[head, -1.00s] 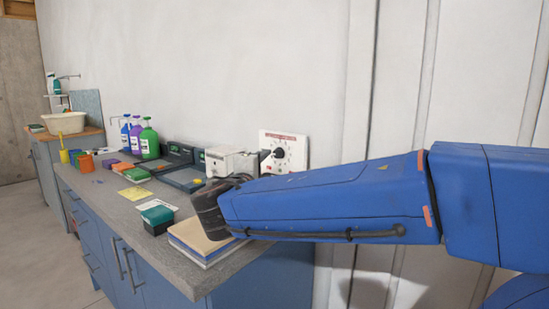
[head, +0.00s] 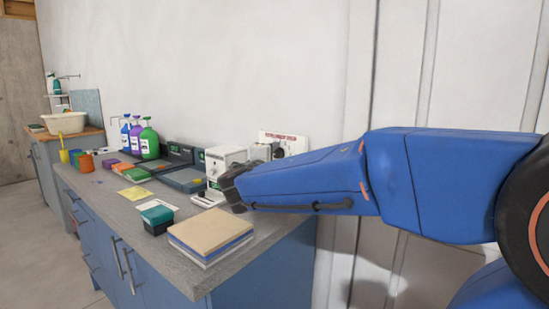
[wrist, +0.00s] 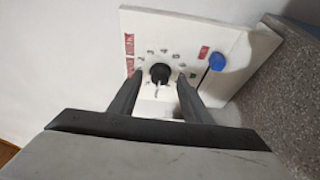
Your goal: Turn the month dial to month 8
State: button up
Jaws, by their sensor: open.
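A pale line shows at the knob's lower side in the wrist view. My gripper (wrist: 160,77) is open, with one dark finger on each side of the knob; I cannot tell whether either touches it.
A blue knob (wrist: 217,61) sits on the panel beside the dial. On the grey counter (head: 185,262) stand a white device (head: 222,158), a stack of books or boards (head: 211,232), a dark green box (head: 156,217) and several bottles. The counter's front edge is clear.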

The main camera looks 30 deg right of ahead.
jog(key=shift+w+d, duration=0.2)
jog(key=shift+c, duration=0.2)
jog(key=c, duration=1)
jog(key=n, duration=0.1)
jog(key=n+g, duration=0.1)
jog(key=n, duration=0.1)
jog(key=n+y, duration=0.1)
jog(key=shift+r+n+g, duration=0.25)
jog(key=shift+n+g, duration=0.15)
jog(key=n+g, duration=0.1)
jog(key=n, duration=0.2)
jog(key=n+g, duration=0.1)
jog(key=shift+w+a+r+n+g, duration=0.1)
jog(key=shift+w+r+n+g, duration=0.1)
jog(key=shift+w+n+g, duration=0.1)
